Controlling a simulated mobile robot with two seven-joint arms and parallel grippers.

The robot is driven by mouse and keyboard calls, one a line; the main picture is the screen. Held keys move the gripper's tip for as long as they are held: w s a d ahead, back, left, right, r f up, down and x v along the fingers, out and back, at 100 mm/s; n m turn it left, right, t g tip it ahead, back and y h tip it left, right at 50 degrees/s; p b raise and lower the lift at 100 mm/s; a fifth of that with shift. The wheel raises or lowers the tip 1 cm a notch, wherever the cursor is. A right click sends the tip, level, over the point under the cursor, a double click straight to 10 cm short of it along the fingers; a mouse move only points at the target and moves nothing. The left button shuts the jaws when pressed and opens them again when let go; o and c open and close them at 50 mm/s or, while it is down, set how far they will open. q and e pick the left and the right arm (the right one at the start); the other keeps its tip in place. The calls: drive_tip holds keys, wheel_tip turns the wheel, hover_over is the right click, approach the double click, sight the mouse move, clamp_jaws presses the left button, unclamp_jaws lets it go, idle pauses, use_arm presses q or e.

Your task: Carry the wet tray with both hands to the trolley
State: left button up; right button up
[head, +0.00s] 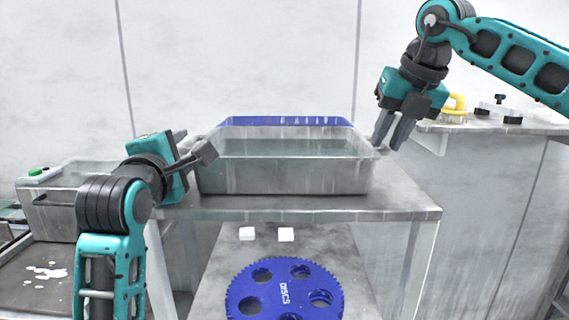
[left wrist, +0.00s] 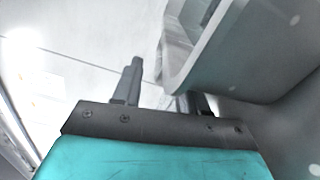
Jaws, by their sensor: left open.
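The wet tray (head: 285,178) is a grey, deep, open tub with greenish liquid in it, standing level on a grey table (head: 400,207). My left gripper (head: 203,156) is open at the tray's left end, close to its rim. In the left wrist view one finger of the left gripper (left wrist: 160,88) stands clear, and the pale tray edge (left wrist: 225,60) hides the tip of the other. My right gripper (head: 391,135) points down at the tray's right end; whether its fingers are apart or touch the rim is unclear. I cannot identify a trolley for certain.
Below the tabletop lie a blue perforated disc (head: 262,282) and two white blocks (head: 286,234). A grey basin (head: 50,208) is at left. A counter (head: 475,126) with a yellow item (head: 455,105) is at right.

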sight(189, 140)
use_arm(q)
drive_tip(key=shift+w, duration=2.3)
use_arm(e)
drive_tip(key=shift+x, duration=2.35)
use_arm(q)
drive_tip(key=c, duration=0.5)
use_arm(e)
drive_tip(key=shift+r, duration=0.1)
clamp_jaws()
use_arm(q)
clamp_jaws()
drive_tip(key=shift+r, duration=0.2)
use_arm(e)
drive_tip(key=shift+r, duration=0.25)
drive_tip(key=shift+w, duration=0.15)
